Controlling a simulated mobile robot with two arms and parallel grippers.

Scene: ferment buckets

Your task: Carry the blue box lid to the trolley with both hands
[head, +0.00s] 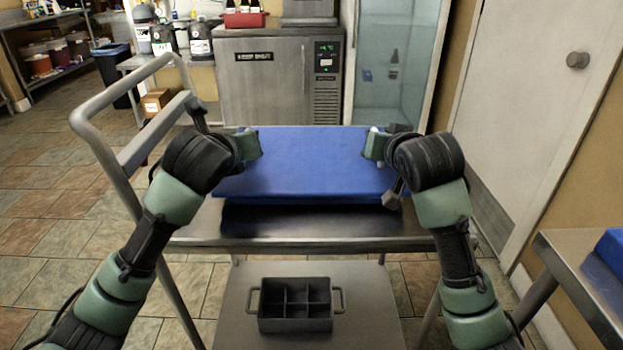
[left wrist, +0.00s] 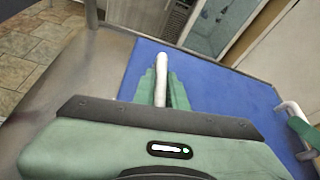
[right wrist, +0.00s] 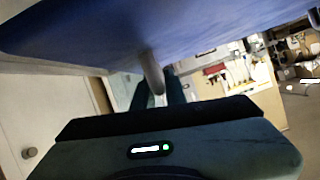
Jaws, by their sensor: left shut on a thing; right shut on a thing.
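The blue box lid (head: 310,170) is a flat slab over the top of the metal trolley (head: 200,226), with a dark shadow or reflection under its front edge. I cannot tell whether it touches the top. My left gripper (head: 250,144) is shut on the pale handle (left wrist: 161,80) at the lid's left side. My right gripper (head: 375,146) is shut on the handle (right wrist: 152,72) at its right side. The right wrist view shows the lid (right wrist: 190,28) from low down, across the top of the picture.
A divided grey caddy (head: 295,305) stands on the trolley's lower shelf. The trolley's push handle (head: 100,150) rises at the left. A metal table (head: 580,262) with a blue object (head: 611,248) is at the right. A steel appliance (head: 265,80) stands behind the trolley.

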